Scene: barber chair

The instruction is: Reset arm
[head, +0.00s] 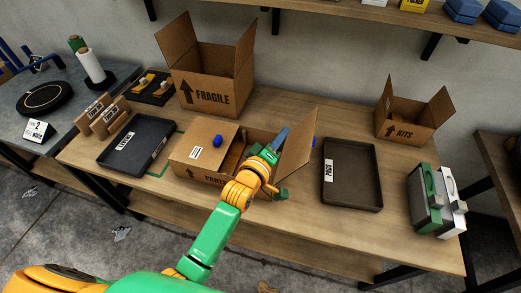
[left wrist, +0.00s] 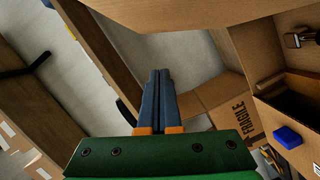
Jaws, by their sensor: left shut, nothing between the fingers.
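My left gripper (head: 282,137) is over the open cardboard parts box (head: 203,178), in front of its raised right flap (head: 298,148). Its two blue-grey fingers are together with nothing between them, and they also show in the left wrist view (left wrist: 158,90). My orange and green left arm reaches up from the bottom of the head view and hides part of the box. A small blue object (head: 218,140) lies on the box's left flap and also shows in the left wrist view (left wrist: 288,137). My right gripper is not in view.
A FRAGILE box (head: 215,95) stands open behind. A dark tray (head: 135,145) lies left and another dark tray (head: 350,185) right. A KITS box (head: 405,127) and green-and-grey cases (head: 432,205) are at the right. A shelf (head: 380,15) runs overhead.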

